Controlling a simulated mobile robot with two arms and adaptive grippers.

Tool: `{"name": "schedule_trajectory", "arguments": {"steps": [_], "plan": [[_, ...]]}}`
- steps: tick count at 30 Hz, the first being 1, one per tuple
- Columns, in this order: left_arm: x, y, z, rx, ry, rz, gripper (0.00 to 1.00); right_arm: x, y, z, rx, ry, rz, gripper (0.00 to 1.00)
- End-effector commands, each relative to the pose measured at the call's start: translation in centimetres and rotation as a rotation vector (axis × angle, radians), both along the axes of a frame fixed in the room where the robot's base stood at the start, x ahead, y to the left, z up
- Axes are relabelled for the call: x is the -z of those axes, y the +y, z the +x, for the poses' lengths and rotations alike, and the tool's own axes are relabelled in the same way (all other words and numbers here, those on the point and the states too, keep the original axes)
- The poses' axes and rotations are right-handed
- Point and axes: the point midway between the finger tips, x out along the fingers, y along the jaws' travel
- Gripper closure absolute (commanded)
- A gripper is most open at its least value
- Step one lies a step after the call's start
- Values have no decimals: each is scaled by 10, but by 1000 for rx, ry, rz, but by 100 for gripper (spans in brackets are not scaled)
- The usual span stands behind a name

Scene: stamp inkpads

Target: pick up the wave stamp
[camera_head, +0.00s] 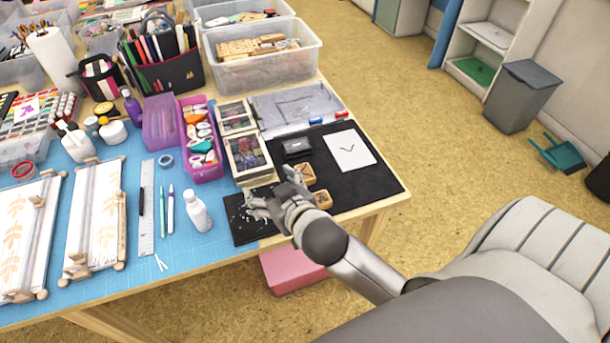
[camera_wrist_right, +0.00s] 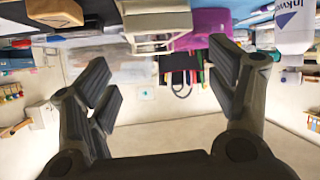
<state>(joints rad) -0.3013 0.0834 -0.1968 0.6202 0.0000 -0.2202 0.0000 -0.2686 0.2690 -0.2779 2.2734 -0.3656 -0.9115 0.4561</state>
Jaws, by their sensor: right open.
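Two small wooden stamps lie on the dark mat at the right end of the table: one wooden stamp (camera_head: 305,173) farther back, one wooden stamp (camera_head: 323,198) nearer the front edge. Their printing faces are hidden, so I cannot tell which is the wave stamp. A wooden block, apparently one of them, shows at the top left of the right wrist view (camera_wrist_right: 55,11). My right gripper (camera_head: 273,192) is open and empty above the mat, left of the stamps; its spread fingers also show in the right wrist view (camera_wrist_right: 162,75). My left gripper is not in view.
A black inkpad (camera_head: 297,147) and white paper with a small wavy mark (camera_head: 349,150) lie behind the stamps. Stacked boxes (camera_head: 247,158) stand behind my right gripper. A white bottle (camera_head: 197,212) stands to its left. The mat's right end is clear.

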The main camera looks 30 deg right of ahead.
Motion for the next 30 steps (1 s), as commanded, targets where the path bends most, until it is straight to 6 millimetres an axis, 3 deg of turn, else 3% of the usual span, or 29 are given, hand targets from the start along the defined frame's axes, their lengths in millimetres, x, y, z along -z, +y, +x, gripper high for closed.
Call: {"name": "schedule_trajectory", "arguments": {"steps": [1, 3, 6, 10, 14, 18, 21, 23, 26, 29, 30], "plan": [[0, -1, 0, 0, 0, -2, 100, -26, 7, 22, -29, -119, -1, 21], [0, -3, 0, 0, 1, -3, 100, -65, 23, 46, -93, -289, 10, 21], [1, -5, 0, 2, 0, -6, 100, -118, 56, 66, -235, -514, 25, 21], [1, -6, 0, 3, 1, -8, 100, -170, 107, 70, -492, -732, 32, 21], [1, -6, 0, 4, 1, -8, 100, -190, 158, 57, -808, -830, 7, 21], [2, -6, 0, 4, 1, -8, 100, -172, 194, 37, -1159, -778, -66, 21], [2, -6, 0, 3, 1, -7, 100, -141, 200, 28, -1381, -636, -149, 21], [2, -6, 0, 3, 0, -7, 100, -117, 193, 26, -1488, -510, -210, 21], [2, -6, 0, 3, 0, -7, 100, -77, 163, 29, -1604, -246, -323, 21], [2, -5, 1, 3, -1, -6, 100, -43, 111, 37, -1628, 66, -438, 21], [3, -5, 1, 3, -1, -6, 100, -33, 86, 41, -1610, 195, -481, 21]]}}
